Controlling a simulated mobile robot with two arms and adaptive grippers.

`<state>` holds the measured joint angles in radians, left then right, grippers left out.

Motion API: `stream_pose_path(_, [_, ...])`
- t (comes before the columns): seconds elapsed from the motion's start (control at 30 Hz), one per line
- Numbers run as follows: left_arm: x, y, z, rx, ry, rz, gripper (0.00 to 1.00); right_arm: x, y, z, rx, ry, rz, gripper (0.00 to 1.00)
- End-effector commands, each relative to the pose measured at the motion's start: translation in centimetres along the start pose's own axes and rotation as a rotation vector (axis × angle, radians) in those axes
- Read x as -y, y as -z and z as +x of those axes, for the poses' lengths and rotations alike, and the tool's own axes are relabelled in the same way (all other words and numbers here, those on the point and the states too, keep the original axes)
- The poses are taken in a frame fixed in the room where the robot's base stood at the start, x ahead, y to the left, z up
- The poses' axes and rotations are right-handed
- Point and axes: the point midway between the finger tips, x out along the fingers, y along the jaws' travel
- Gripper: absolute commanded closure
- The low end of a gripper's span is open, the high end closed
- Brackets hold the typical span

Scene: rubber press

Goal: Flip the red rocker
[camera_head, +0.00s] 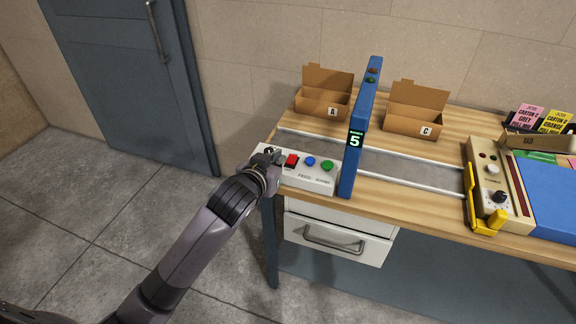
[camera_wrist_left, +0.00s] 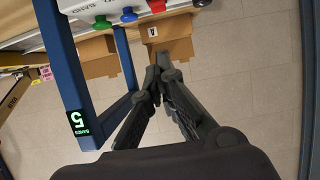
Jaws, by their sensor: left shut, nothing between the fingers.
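The red rocker (camera_head: 291,160) sits on the white control box (camera_head: 318,181) at the left end of the table. A blue button (camera_head: 310,161) and a green button (camera_head: 327,165) are to its right. In the left wrist view the rocker (camera_wrist_left: 157,5) is cut by the top edge, with the blue button (camera_wrist_left: 129,14) and green button (camera_wrist_left: 102,22) beside it. My left gripper (camera_head: 271,153) is at the box's left end, just left of the rocker and apart from it. Its fingertips (camera_wrist_left: 159,68) are shut and empty. Which way the rocker is tipped is too small to tell.
A blue frame with a display reading 5 (camera_head: 355,141) stands right of the box over a grey belt (camera_head: 410,171). Cardboard boxes A (camera_head: 333,111) and C (camera_head: 426,130) stand behind. A beige machine (camera_head: 493,176) with yellow parts is farther right. Floor left of the table is clear.

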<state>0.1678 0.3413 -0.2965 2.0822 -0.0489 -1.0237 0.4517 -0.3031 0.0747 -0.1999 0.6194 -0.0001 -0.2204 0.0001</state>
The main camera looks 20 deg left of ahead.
Motion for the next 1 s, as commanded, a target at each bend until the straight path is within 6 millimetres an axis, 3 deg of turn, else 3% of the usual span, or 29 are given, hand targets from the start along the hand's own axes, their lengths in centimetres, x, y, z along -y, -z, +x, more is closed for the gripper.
stream_pose_path(0.03, [0.0,-0.7,0.4,-0.012,0.001,0.006,1.00,-0.1,-0.1,1.9,0.000,-0.001,0.000,1.00])
stream_pose_path(0.2, [0.0,-0.3,0.3,-0.028,0.004,0.002,1.00,-0.3,-0.1,3.4,-0.003,-0.004,-0.001,1.00])
stream_pose_path(0.67, [0.0,0.1,0.3,-0.028,0.005,-0.001,1.00,-0.6,0.0,3.2,-0.003,-0.008,-0.003,1.00])
stream_pose_path(0.83, [0.0,0.2,2.2,-0.027,0.007,-0.001,1.00,-0.6,0.0,2.8,-0.004,-0.008,-0.003,1.00])
stream_pose_path(1.0, [0.1,0.4,5.5,-0.026,0.008,-0.001,1.00,-0.6,0.0,2.2,-0.003,-0.007,-0.003,1.00])
